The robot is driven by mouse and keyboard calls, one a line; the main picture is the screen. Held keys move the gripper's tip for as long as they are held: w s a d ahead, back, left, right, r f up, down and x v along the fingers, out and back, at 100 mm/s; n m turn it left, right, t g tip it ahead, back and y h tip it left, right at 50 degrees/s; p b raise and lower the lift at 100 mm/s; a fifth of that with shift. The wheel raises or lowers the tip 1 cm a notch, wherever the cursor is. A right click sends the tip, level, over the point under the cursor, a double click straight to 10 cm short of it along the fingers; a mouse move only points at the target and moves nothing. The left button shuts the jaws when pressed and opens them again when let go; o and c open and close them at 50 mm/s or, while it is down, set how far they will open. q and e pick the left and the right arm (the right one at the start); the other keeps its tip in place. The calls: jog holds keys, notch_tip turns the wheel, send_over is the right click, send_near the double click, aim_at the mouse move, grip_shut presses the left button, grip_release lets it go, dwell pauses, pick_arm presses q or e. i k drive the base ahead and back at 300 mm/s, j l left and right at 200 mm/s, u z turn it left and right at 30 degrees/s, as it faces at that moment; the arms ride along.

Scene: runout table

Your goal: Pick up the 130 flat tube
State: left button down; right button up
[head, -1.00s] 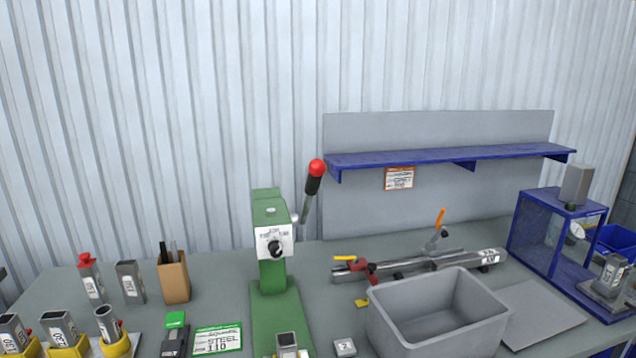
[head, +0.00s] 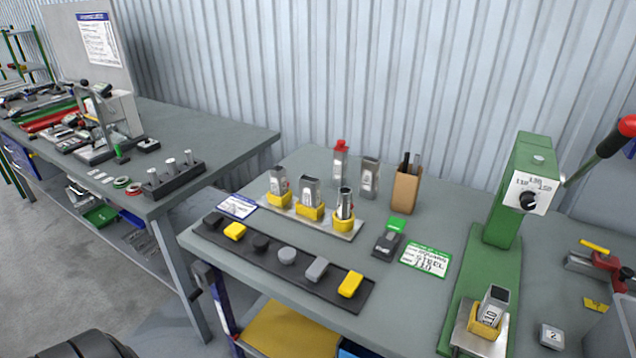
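Three steel tubes stand upright in yellow holders on a metal plate (head: 318,226) on the near table. The left tube (head: 279,180) and the wider middle tube (head: 309,190) are rectangular; the right one (head: 344,203) is round. The middle one looks like the flat tube, but I cannot read its label clearly. Behind them stand a red-topped tube (head: 340,163) and an open rectangular tube (head: 370,178). Another rectangular tube (head: 493,302) stands in a yellow holder at the foot of the green press. Neither of my grippers is in view.
A black strip (head: 262,265) of several caps lies before the tubes. A brown pen holder (head: 406,190), a green-and-white card (head: 426,259) and the green press (head: 515,190) stand or lie to the right. A second bench (head: 200,140) is at left, beyond a gap.

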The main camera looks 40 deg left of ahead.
aim_at(309, 186)
jog(key=u, duration=1.2)
